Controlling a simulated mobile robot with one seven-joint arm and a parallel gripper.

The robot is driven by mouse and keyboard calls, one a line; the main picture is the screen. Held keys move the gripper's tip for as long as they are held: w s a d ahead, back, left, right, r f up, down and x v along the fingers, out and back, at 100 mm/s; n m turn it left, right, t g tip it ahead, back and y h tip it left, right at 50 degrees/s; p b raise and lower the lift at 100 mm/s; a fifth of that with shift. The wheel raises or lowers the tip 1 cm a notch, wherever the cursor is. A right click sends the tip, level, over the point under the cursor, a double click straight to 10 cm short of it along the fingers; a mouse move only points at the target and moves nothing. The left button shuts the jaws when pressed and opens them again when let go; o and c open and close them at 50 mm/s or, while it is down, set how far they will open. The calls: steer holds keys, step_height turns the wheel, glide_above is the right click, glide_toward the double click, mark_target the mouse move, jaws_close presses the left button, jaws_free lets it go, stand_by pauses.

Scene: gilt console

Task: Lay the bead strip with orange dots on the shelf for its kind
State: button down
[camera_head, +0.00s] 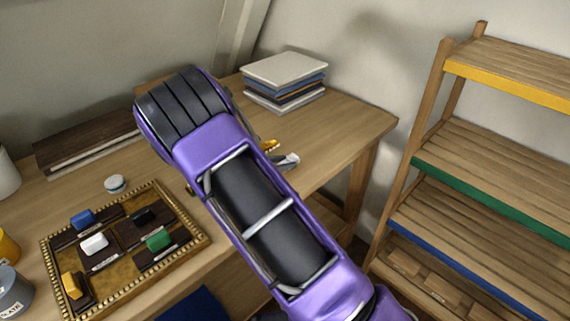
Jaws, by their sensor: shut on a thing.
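My purple and black arm crosses the middle of the view and hides part of the table. My gripper is hidden behind it, so its jaws and anything in them do not show. I cannot make out a bead strip with orange dots. A small yellow-orange piece (269,145) and a grey-white piece (286,162) show just right of my arm; I cannot tell what they are. The wooden shelf unit at the right has a yellow-edged shelf (510,86), a green-edged shelf (490,195) and a blue-edged shelf (440,263). These shelves look empty where visible.
A gilt-edged tray (205,239) with several coloured blocks on dark labelled bases lies on the wooden table (345,120). Stacked books (285,70) stand at the back. A small white-topped round thing (115,183) and a grey labelled cup (14,290) are at left.

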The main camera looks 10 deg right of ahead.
mark_target(284, 162)
step_height(284, 162, up, 9)
steer(key=shift+f+p, duration=0.1)
steer(key=shift+p, duration=0.35)
steer(key=shift+s, duration=0.15)
steer(key=shift+n+t, duration=0.4)
steer(key=s+f, duration=0.1)
steer(key=s, duration=0.2)
steer(key=s+d+f, duration=0.1)
steer(key=s+f, duration=0.1)
steer(key=s, duration=0.2)
steer(key=s+f, duration=0.1)
steer(key=s, duration=0.2)
steer(key=shift+s+d+f, duration=0.2)
steer(key=shift+d+f, duration=0.15)
steer(key=shift+f, duration=0.05)
steer(key=shift+r+y, duration=0.2)
steer(key=shift+y, duration=0.3)
step_height(284, 162, up, 10)
steer(key=w+n+t+y, duration=0.1)
steer(key=n+t+y, duration=0.3)
steer(key=n+y, duration=0.2)
steer(key=shift+w+r+n, duration=0.25)
steer(key=shift+w+n, duration=0.15)
steer(key=shift+n, duration=0.1)
steer(key=shift+t, duration=0.3)
